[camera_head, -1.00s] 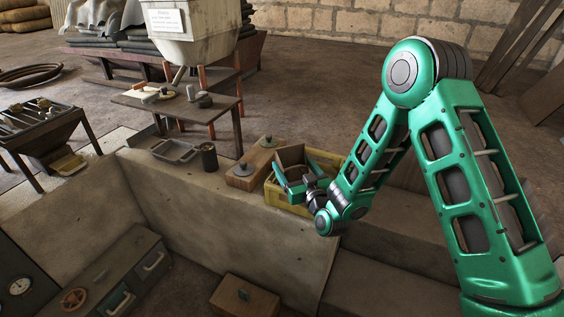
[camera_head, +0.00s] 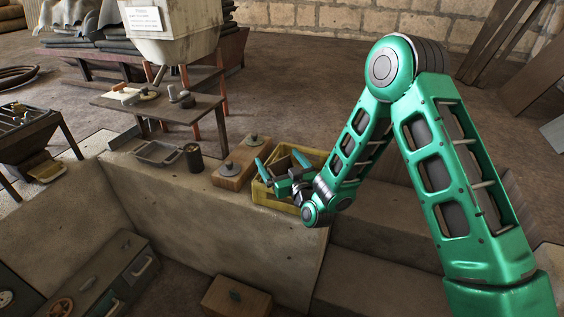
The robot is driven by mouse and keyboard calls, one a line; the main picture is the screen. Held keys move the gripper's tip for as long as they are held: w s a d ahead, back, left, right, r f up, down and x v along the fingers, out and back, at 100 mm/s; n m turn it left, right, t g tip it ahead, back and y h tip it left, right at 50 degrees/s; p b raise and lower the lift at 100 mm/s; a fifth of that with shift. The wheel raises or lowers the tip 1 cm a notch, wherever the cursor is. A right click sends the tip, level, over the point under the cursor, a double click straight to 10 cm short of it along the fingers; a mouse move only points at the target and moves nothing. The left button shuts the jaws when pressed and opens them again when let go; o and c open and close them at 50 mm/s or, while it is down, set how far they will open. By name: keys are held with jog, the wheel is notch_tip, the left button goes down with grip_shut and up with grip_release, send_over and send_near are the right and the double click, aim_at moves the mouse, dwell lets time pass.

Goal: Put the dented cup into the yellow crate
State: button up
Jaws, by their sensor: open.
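The yellow crate (camera_head: 262,195) stands on the stone ledge right of centre. My gripper (camera_head: 280,174) is over the crate, with its green fingers spread apart. A brown shape (camera_head: 283,152) shows behind the fingers, at the crate's opening; I cannot tell whether it is an object or part of the crate's inside. A dark, round cup-like container (camera_head: 193,157) stands upright on the ledge, left of the crate and apart from my gripper. I cannot make out a dent in it. My gripper and arm hide part of the crate's inside.
A wooden box with dark knobs (camera_head: 238,165) stands between the dark container and the crate. A grey metal tray (camera_head: 158,152) lies farther left on the ledge. A small table (camera_head: 172,110) with small items stands behind. Another wooden box (camera_head: 237,297) is below the ledge.

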jog(key=shift+r, duration=0.15)
jog(key=v, duration=1.2)
jog(key=w+d+r+m+g+h, duration=0.1)
jog(key=w+d+g+h, duration=0.15)
jog(key=d, duration=0.55)
jog(key=w+d+r+m+g+h, duration=0.1)
jog(key=d+g+h, duration=0.15)
jog(key=d, duration=0.55)
jog(key=s+d+r+m+g+h, duration=0.1)
jog(key=s+d+r+g+h, duration=0.1)
jog(key=s+d, duration=0.35)
jog(key=s+d+r+m+g+h, duration=0.1)
jog(key=s+d+m+h, duration=0.1)
jog(key=d, duration=0.7)
jog(key=s+d+r+m+g, duration=0.2)
jog(key=s, duration=0.8)
jog(key=s+d+r+m+g+y, duration=0.1)
jog(key=s+d+r+m+g, duration=0.1)
jog(key=s, duration=0.8)
jog(key=s+d+r+m+g, duration=0.2)
jog(key=s+d+r+g, duration=0.1)
jog(key=s, duration=0.7)
jog(key=shift+s+d+r+g+y, duration=0.15)
jog(key=shift+d+r+g+y, duration=0.2)
jog(key=shift+d+g, duration=0.3)
